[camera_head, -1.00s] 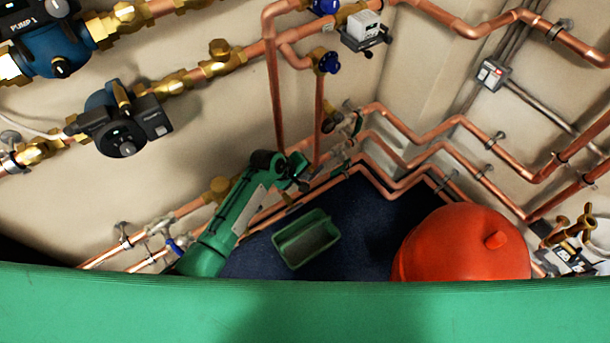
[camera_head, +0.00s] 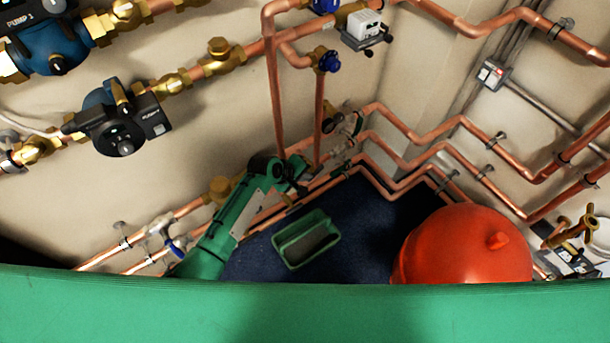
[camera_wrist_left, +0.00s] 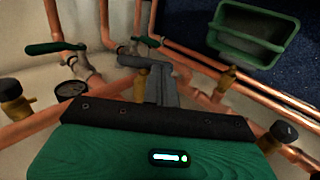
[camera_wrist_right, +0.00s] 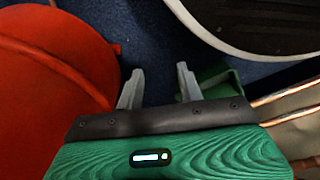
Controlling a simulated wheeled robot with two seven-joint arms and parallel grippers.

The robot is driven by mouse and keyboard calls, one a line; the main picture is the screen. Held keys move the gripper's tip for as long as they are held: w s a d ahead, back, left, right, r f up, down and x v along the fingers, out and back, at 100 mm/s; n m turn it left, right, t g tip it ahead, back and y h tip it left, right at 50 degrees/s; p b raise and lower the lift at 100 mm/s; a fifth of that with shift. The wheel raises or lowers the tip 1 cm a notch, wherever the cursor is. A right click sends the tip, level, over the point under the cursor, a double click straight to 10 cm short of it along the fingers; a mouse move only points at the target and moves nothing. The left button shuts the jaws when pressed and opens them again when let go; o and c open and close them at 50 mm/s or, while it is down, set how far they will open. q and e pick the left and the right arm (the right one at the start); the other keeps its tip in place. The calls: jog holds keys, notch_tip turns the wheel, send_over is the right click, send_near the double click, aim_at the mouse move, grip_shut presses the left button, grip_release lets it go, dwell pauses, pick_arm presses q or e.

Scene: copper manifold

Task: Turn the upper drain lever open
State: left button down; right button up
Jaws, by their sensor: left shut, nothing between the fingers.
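Two green lever handles show in the left wrist view: a long one (camera_wrist_left: 55,47) at the left, on a valve beside a round gauge, and a smaller one (camera_wrist_left: 146,41) just beyond my fingers. Which is the upper drain lever is hard to tell there. In the head view the upper valve (camera_head: 354,123) sits on the upper copper pipe near the corner. My left gripper (camera_head: 301,186) is shut and empty, below and left of that valve. Its fingers (camera_wrist_left: 145,66) appear close to the smaller lever; contact is unclear. My right gripper (camera_wrist_right: 159,84) is open and empty.
A green bin (camera_head: 306,240) stands on the blue floor, with a red tank (camera_head: 463,246) to its right. Copper pipes (camera_head: 319,120) run vertically close to my left gripper. In the right wrist view the red tank (camera_wrist_right: 62,70) is close on the left.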

pick_arm(q)
jog(key=shift+f, duration=0.15)
pick_arm(e)
jog(key=shift+w+r, duration=0.1)
jog(key=shift+r, duration=0.05)
pick_arm(q)
notch_tip(320, 180, down, 3)
jog(key=shift+f+t+h+b, duration=0.1)
jog(key=shift+t+h+b, duration=0.6)
jog(key=shift+h, duration=0.3)
pick_arm(e)
jog(key=r, duration=0.1)
jog(key=w+r, duration=0.1)
jog(key=w+a+r, duration=0.1)
jog(key=shift+r, duration=0.35)
pick_arm(q)
jog(key=shift+d+f, duration=0.1)
pick_arm(e)
jog(key=shift+w+r, duration=0.1)
